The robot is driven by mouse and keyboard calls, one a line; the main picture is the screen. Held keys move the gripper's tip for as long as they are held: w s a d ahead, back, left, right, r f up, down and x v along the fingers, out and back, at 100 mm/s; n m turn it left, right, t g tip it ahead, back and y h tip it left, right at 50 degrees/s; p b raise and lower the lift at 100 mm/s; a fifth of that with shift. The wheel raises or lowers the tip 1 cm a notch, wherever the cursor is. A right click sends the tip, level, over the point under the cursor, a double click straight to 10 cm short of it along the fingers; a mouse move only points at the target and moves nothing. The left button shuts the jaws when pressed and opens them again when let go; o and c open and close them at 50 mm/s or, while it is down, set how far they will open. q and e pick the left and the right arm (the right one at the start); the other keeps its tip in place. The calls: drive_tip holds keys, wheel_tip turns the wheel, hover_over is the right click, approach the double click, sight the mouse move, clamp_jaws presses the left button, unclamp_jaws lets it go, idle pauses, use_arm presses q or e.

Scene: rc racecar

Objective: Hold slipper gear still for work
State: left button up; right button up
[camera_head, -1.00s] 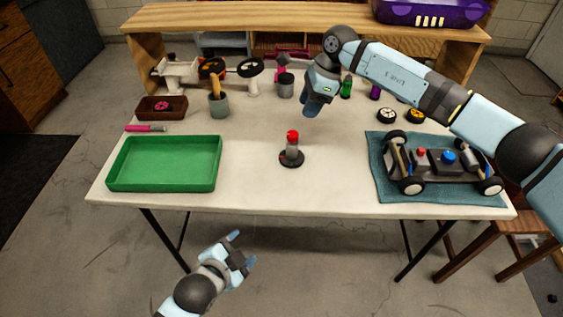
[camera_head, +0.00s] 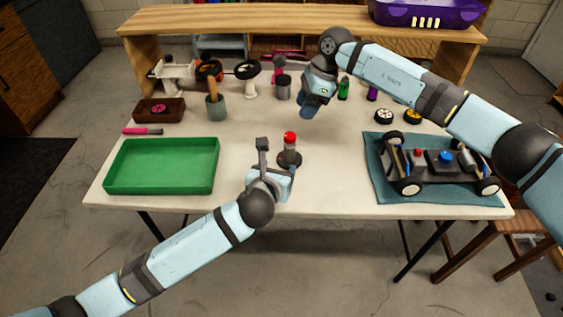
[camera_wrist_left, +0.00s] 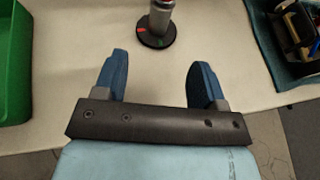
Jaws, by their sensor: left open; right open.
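In the middle of the table stands an upright grey post with a red top (camera_head: 290,138) on a dark round base, likely the slipper gear. My left gripper (camera_head: 276,154) is open at the table's front edge, close in front of the post. In the left wrist view the blue fingers (camera_wrist_left: 157,68) are apart and empty, with the disc just beyond and between their tips. My right gripper (camera_head: 307,110) hangs, fingers down, behind the post and is open.
A green tray (camera_head: 108,182) lies left. A car chassis (camera_head: 432,168) rests on a blue-green mat (camera_head: 388,192) at right. A grey cup (camera_head: 216,111) with a tool, a brown box (camera_head: 172,118), bottles and wheels stand further back. The table (camera_head: 335,180) is clear around the post.

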sight(288, 152)
use_arm(q)
drive_tip(key=x, duration=1.3)
drive_tip(key=shift+f, duration=0.1)
